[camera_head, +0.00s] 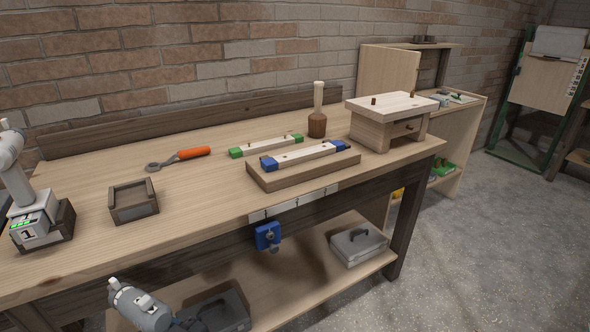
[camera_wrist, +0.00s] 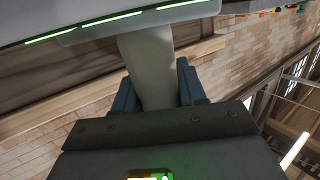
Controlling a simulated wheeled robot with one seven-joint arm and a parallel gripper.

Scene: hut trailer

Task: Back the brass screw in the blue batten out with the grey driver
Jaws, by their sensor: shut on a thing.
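The grey driver (camera_head: 20,187) stands upright at the far left of the bench, partly cut off by the picture edge. The batten with blue ends (camera_head: 303,155) lies on a wooden board (camera_head: 300,174) at the bench's middle right, far from my gripper. Its brass screw is too small to make out.
A green-ended batten (camera_head: 266,146) lies behind the blue one. Bare bench top lies between tray and board.

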